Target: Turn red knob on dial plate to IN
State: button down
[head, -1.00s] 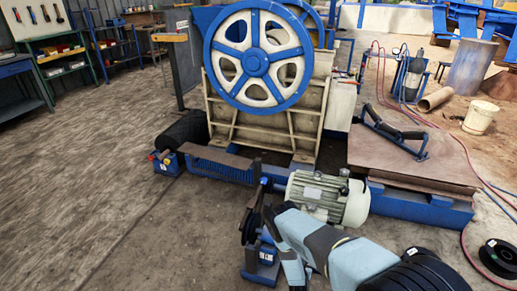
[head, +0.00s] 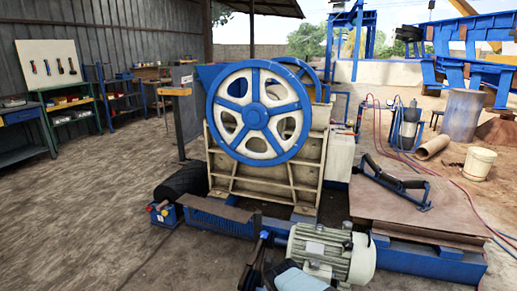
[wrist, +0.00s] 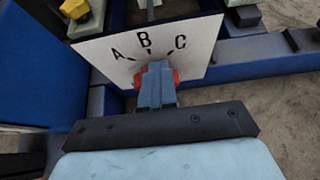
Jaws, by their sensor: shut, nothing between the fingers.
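In the wrist view, a white dial plate (wrist: 198,58) carries the black letters A, B and C; no IN mark is readable. A short dark tick shows below B. The red knob (wrist: 138,80) is in front of the plate, mostly hidden behind my fingers, with red showing on both sides. My gripper (wrist: 157,72) is shut with nothing between its fingers, and its tips overlap the knob in the picture. I cannot tell whether they touch it. Which way the knob points is hidden. The dial plate cannot be made out in the head view.
The jaw crusher with its blue-rimmed flywheel (head: 257,115) stands ahead. A grey motor (head: 330,254) is near my arm. Blue beams (wrist: 262,62) run behind the plate. A roller frame (head: 393,185) lies on a brown plate at right. The floor at left is open.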

jog(key=shift+a, duration=0.25)
jog(key=shift+w+a, duration=0.15)
jog(key=shift+a, duration=0.4)
jog(key=shift+r, duration=0.2)
jog(key=s, duration=0.1)
jog(key=s+a, duration=0.1)
jog(key=s, duration=0.3)
jog(key=shift+s+a+r, duration=0.25)
jog(key=shift+a, duration=0.15)
